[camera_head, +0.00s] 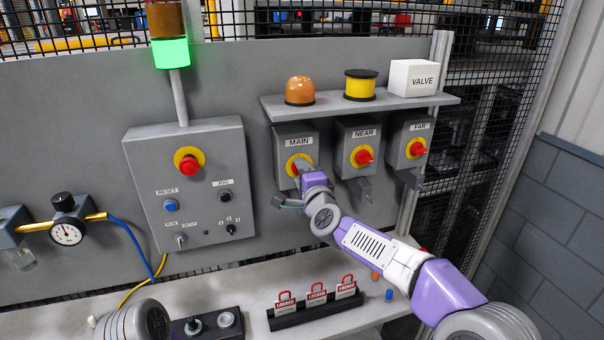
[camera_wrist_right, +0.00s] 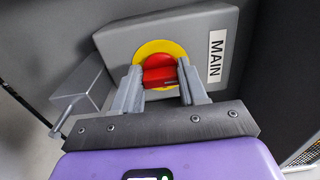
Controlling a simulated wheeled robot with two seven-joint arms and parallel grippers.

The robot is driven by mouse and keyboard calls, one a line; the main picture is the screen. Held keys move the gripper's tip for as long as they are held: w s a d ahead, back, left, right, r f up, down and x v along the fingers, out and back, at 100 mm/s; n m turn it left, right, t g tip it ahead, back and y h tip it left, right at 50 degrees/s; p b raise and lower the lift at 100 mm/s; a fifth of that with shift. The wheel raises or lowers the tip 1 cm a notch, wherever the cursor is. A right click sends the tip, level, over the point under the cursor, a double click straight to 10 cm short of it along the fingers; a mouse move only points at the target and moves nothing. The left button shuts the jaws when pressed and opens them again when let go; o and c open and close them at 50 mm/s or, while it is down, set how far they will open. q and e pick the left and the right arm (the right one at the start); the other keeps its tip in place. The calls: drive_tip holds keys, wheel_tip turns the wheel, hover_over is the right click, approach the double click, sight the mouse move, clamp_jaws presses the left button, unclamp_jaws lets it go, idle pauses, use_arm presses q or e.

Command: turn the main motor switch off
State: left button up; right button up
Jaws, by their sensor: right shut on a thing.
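The main motor switch (camera_head: 280,150) is a grey box labelled MAIN, leftmost of the switches under the shelf. Its red knob on a yellow disc is mostly hidden by my right gripper (camera_head: 300,172) in the head view. In the right wrist view, the red knob (camera_wrist_right: 159,72) sits between the two fingers of the right gripper (camera_wrist_right: 160,88), which is shut on it. The yellow disc (camera_wrist_right: 150,47) shows around the knob, with the MAIN label (camera_wrist_right: 216,57) to its right. My left gripper is not in view.
The NEAR (camera_head: 358,137) and FAR (camera_head: 410,135) switches are close on the right. A shelf (camera_head: 330,107) overhangs them. A control box (camera_head: 215,140) with a red button is to the left. Below, a bench (camera_head: 225,285) carries a rack of red padlock tags (camera_head: 316,296).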

drive_tip(key=shift+r, duration=0.2)
drive_tip(key=o, duration=0.7)
drive_tip(key=shift+c, duration=0.2)
drive_tip(key=o, duration=0.4)
drive_tip(key=shift+w+f, duration=0.1)
drive_tip(key=shift+f, duration=0.05)
drive_tip(key=b+v, duration=0.1)
drive_tip(key=v, duration=0.6)
drive_tip(key=shift+s+b, duration=0.3)
drive_tip(key=shift+b, duration=0.1)
